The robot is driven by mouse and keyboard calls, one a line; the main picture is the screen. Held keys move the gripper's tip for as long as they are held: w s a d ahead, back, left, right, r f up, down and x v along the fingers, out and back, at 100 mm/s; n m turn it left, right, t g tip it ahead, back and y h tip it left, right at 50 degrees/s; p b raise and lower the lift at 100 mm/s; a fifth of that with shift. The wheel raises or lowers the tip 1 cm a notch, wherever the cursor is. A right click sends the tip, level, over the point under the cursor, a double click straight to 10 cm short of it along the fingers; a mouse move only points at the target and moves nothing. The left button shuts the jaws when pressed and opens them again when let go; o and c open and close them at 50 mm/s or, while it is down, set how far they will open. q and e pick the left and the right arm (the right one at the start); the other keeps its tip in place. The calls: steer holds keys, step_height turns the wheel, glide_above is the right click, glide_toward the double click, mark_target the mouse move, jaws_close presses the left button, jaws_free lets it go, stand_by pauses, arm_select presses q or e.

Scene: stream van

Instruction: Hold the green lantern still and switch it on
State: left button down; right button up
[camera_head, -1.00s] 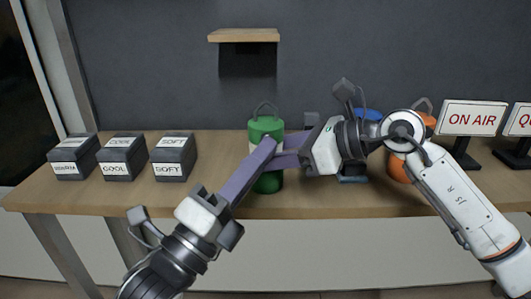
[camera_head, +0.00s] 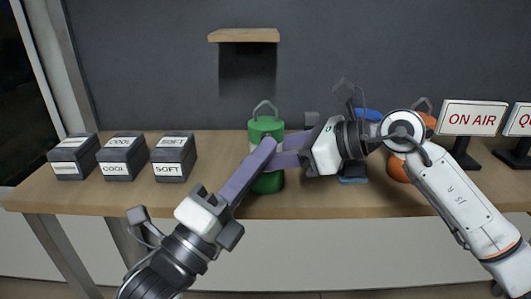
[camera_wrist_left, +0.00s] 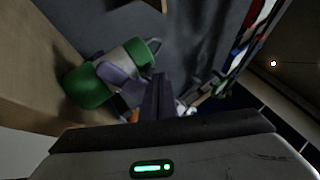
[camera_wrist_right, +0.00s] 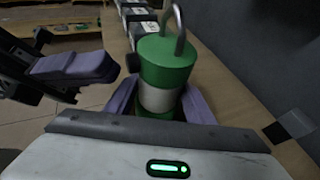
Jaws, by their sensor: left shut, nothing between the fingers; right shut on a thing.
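The green lantern (camera_head: 266,127) stands upright on the wooden table, with a pale middle band and a grey loop handle. In the right wrist view the lantern (camera_wrist_right: 166,62) has a dark side knob (camera_wrist_right: 132,62). My right gripper (camera_wrist_right: 158,106) is shut around the lantern's body, one finger on each side. My left gripper (camera_head: 266,145) is shut and empty, its fingertips in front of the lantern. In the right wrist view the left gripper (camera_wrist_right: 108,68) points at the knob, with a small gap between them. No glow shows on the band.
Labelled dark boxes (camera_head: 122,158) stand at the table's left. A blue object (camera_head: 368,114) and an orange one (camera_head: 398,170) are partly hidden behind my right arm. An ON AIR sign (camera_head: 472,118) stands at the right. A small shelf (camera_head: 244,35) is on the wall.

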arm_select(q)
steer(key=shift+w, duration=0.1)
steer(key=shift+w, duration=0.4)
steer(key=shift+s, duration=0.15)
stand_by(0.3)
steer(key=shift+s, duration=0.35)
steer(key=s, duration=0.6)
stand_by(0.3)
arm_select(e)
steer(key=o, duration=1.3)
